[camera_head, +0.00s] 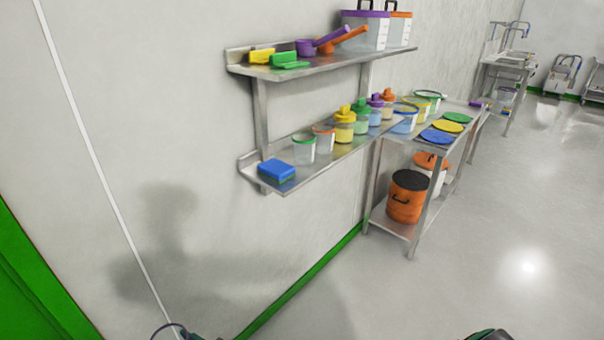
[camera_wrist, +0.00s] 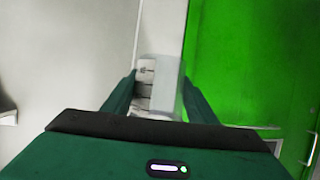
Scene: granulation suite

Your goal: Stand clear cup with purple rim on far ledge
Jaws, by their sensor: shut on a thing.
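In the head view, a thin dark purplish arc (camera_head: 168,325) shows at the bottom edge, and may be the cup's rim. A steel wall rack has a lower ledge (camera_head: 330,155) and an upper ledge (camera_head: 335,61). Which of them is the far ledge I cannot tell. The held cup is away from both.
The lower ledge holds a blue block (camera_head: 276,171), a green-rimmed cup (camera_head: 303,149), an orange-rimmed cup (camera_head: 323,138) and several colourful bottles. The upper ledge carries scoops and lidded tubs. A steel table (camera_head: 470,118) stands beyond. A green door (camera_wrist: 240,70) shows in the wrist view.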

